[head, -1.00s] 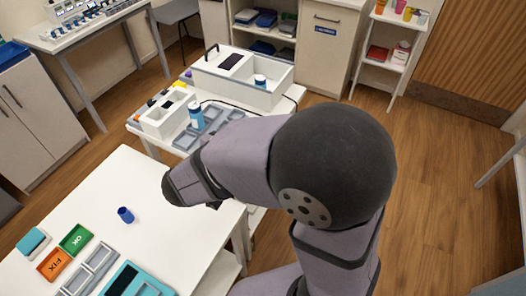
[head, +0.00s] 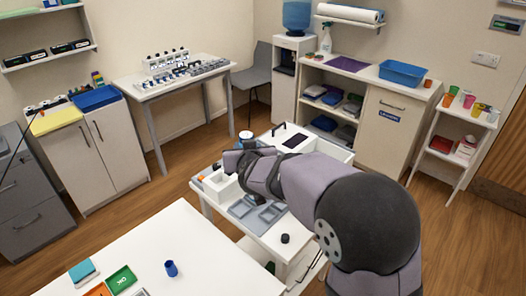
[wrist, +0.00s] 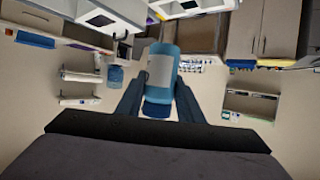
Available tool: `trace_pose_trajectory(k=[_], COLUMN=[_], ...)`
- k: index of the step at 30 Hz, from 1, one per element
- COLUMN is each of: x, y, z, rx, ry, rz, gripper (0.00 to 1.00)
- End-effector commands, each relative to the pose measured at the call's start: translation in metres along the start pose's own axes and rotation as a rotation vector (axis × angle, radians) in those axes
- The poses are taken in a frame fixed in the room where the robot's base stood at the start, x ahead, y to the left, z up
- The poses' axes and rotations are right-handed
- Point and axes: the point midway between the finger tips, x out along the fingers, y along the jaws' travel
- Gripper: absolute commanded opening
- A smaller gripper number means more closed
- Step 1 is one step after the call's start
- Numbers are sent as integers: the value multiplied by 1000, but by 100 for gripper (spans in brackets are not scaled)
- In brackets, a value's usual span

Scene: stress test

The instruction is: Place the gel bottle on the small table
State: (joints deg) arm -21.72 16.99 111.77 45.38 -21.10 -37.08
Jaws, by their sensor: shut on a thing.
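The gel bottle (wrist: 161,72) is light blue with a white label and a dark blue cap. In the wrist view it stands between the two fingers of my gripper (wrist: 158,100), which is shut on it. The wrist picture is upside down, so the cap end points up. In the head view my gripper (head: 240,160) is over the far left part of the small white table (head: 262,240), and the bottle (head: 246,137) shows just behind it. My arm hides part of this table. I cannot tell how far the bottle is above it.

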Motion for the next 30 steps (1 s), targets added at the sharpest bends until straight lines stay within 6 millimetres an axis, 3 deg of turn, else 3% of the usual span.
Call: trace_pose_trajectory(k=[19,30], x=[26,41], y=[-30,-31], z=[20,72], rx=[-108,-186], ry=[0,-6], rz=[-253,-454], gripper=[5,5])
